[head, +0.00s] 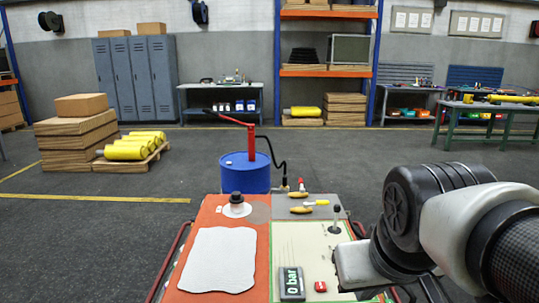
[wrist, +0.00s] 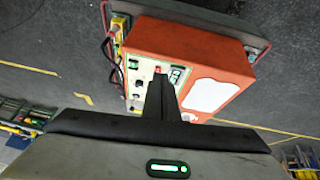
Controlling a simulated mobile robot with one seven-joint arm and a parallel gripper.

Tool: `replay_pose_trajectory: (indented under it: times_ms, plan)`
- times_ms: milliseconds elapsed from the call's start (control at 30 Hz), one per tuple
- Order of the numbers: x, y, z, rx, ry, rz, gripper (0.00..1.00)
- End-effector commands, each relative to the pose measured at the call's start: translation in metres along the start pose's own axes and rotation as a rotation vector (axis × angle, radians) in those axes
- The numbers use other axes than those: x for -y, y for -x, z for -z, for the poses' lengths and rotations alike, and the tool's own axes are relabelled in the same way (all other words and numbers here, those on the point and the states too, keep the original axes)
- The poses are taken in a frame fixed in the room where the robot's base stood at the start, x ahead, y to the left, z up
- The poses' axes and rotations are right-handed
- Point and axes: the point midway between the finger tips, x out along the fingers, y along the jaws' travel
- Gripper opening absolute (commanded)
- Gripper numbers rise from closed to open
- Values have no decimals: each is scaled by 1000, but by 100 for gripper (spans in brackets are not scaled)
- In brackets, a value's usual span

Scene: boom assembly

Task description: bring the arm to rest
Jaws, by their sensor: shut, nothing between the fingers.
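My gripper (wrist: 160,82) shows in the wrist view as dark fingers closed together, with nothing between them. It is shut and empty. Past the fingertips is the orange cart (wrist: 185,45), seen tilted and from a distance. In the head view my arm reaches in from the right edge, bent over the right side of the cart (head: 194,258). The fingertips cannot be made out there.
A blue drum (head: 245,172) with a red pump stands behind. Open floor lies left.

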Motion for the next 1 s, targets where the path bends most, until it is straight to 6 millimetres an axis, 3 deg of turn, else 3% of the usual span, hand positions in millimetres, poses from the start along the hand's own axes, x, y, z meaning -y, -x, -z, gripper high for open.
replay_pose_trajectory:
  times_ms: [133,200,700,1000]
  plan:
    - [14,6,-32,-12,-79,64,0]
    - [10,29,-16,-8,-74,58,0]
    - [0,136,41,-8,-71,56,0]
    - [-1,145,46,-8,-70,55,0]
